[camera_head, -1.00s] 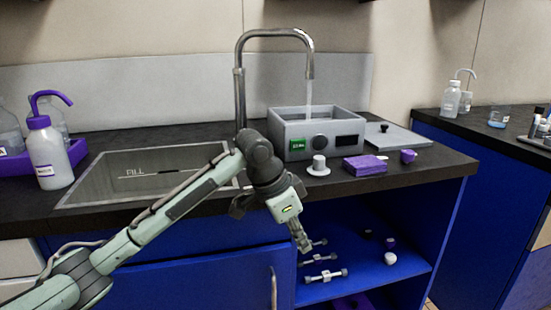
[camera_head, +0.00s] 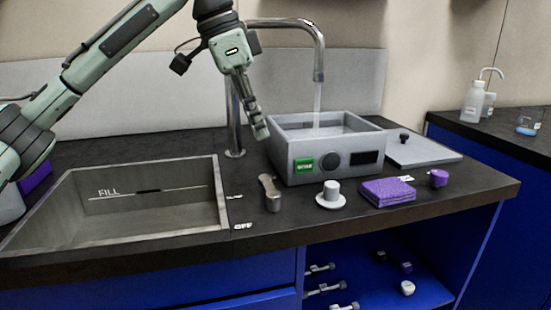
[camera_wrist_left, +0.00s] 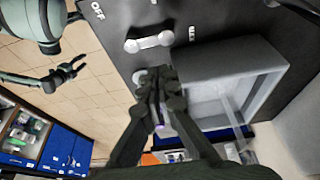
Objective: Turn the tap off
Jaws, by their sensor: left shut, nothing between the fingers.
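The metal tap (camera_head: 319,56) arches over a grey box-shaped bath (camera_head: 293,151), and water runs from its spout into it. The tap's short metal lever (camera_head: 269,192) stands on the counter right of the sink, near a printed OFF label (camera_head: 243,226). The lever also shows in the left wrist view (camera_wrist_left: 148,42). My left gripper (camera_head: 260,130) is shut and empty, pointing down beside the bath's left corner, above and behind the lever, apart from it. My right gripper (camera_wrist_left: 72,68) shows at the left of the wrist view, over the floor, its fingers apart.
The sink (camera_head: 130,205) marked FILL lies left of the lever.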

